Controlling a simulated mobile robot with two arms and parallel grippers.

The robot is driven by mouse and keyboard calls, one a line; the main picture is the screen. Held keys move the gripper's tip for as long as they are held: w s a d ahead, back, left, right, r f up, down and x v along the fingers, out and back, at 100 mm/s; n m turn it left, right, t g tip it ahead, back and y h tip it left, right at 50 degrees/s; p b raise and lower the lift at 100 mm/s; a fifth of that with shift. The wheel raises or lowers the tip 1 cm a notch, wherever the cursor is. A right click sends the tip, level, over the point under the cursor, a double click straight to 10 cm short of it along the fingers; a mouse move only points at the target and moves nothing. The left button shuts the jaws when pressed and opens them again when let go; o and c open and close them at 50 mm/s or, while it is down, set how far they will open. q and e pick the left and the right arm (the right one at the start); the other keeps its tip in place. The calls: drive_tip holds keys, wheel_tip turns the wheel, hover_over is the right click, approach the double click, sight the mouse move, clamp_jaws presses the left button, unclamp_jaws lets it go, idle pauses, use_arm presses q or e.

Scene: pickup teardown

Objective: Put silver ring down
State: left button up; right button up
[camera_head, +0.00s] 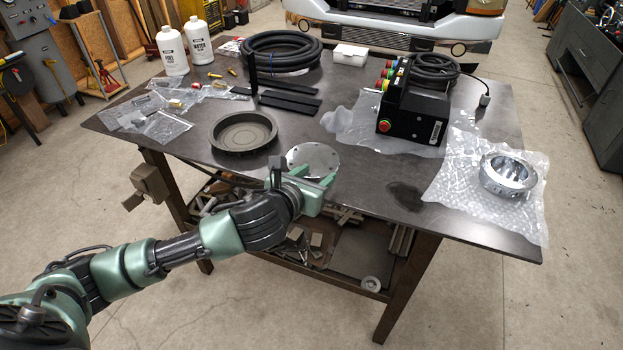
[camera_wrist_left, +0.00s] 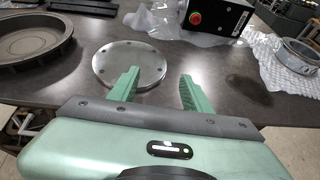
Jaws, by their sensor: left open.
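The silver ring (camera_head: 508,174) lies on bubble wrap at the right side of the dark table. It also shows at the right edge of the left wrist view (camera_wrist_left: 298,56). My left gripper (camera_head: 318,184) is at the table's front edge, well to the left of the ring. In the left wrist view its two green fingers (camera_wrist_left: 160,90) are apart with nothing between them. A flat silver disc with holes (camera_head: 313,158) lies on the table just beyond the fingers. My right gripper is not in view.
A dark round pan (camera_head: 243,132) sits left of the disc. A black control box (camera_head: 412,112) with buttons stands on plastic wrap behind. A coiled hose (camera_head: 281,50), two white bottles (camera_head: 172,50) and small bags fill the back and left. The front middle is mostly clear.

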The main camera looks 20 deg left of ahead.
use_arm(q)
drive_tip(key=shift+v, duration=1.25)
